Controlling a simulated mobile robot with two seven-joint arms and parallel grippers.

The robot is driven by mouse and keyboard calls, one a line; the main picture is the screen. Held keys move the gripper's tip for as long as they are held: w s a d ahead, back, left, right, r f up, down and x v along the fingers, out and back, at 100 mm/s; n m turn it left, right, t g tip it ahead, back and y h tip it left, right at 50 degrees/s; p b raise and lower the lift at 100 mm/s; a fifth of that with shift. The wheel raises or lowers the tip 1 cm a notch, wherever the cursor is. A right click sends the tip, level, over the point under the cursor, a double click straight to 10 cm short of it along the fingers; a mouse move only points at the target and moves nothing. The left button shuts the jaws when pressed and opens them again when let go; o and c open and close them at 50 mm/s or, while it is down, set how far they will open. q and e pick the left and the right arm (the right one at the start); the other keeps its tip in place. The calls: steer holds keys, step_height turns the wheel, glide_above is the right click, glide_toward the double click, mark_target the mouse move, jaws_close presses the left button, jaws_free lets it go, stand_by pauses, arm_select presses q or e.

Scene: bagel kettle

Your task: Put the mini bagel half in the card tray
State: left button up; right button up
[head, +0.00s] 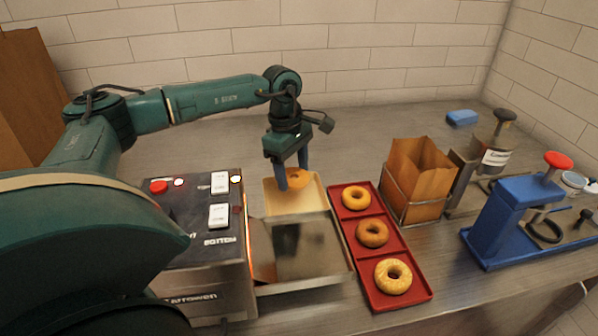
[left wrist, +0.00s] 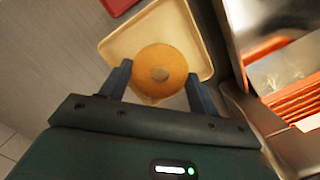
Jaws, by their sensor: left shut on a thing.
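The left wrist view also shows the bagel half (left wrist: 160,72) in front of the card tray (left wrist: 118,47). My left gripper (head: 294,182) points down and is shut on the bagel half, one finger on each side. Its fingers also show in the left wrist view (left wrist: 158,85). I cannot tell whether the bagel half touches the tray floor. My right gripper is not in view.
A red tray (head: 366,293) with three bagels stands right of the card tray. A toaster (head: 208,262) with a metal chute (head: 303,255) stands left and in front. A paper bag (head: 419,170) and a blue press (head: 512,215) are farther right.

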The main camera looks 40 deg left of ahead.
mark_target(295, 202)
arm_select(q)
steer(key=shift+f+b, duration=0.9)
steer(key=shift+f, duration=0.25)
step_height(295, 202, down, 2)
steer(key=shift+f+b, duration=0.25)
steer(key=shift+b, duration=0.65)
steer(key=shift+f, duration=0.3)
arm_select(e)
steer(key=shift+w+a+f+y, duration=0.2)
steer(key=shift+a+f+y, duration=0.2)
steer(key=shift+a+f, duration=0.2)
arm_select(q)
steer(key=o, duration=1.1)
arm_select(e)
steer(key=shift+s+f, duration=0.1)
arm_select(q)
steer(key=shift+o, duration=0.3)
